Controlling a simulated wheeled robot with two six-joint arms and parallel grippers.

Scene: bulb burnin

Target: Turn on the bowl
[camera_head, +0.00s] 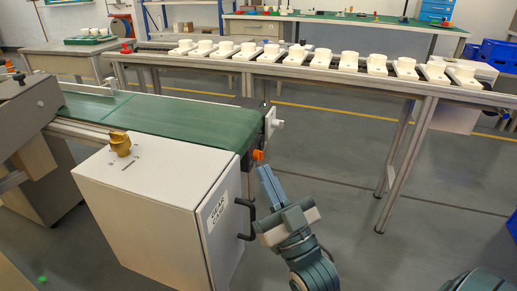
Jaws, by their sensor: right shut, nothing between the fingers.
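No bowl that I can make out is in view. A white control box (160,205) stands at the front left with a brass-coloured knob (121,144) on its top, printed marks beside the knob and a black handle (246,218) on its right side. My right gripper (264,172) is shut and empty. In the picture it is just right of the box, near the handle, and points up and to the left; I cannot tell whether it touches the box. It is well to the right of the knob. My left gripper is not in view.
A green conveyor belt (160,114) runs behind the box, with an orange part (257,155) at its end. A long bench (340,76) with a row of white fixtures crosses the back. Blue crates (495,55) stand at the far right. The grey floor (420,215) at right is mostly clear.

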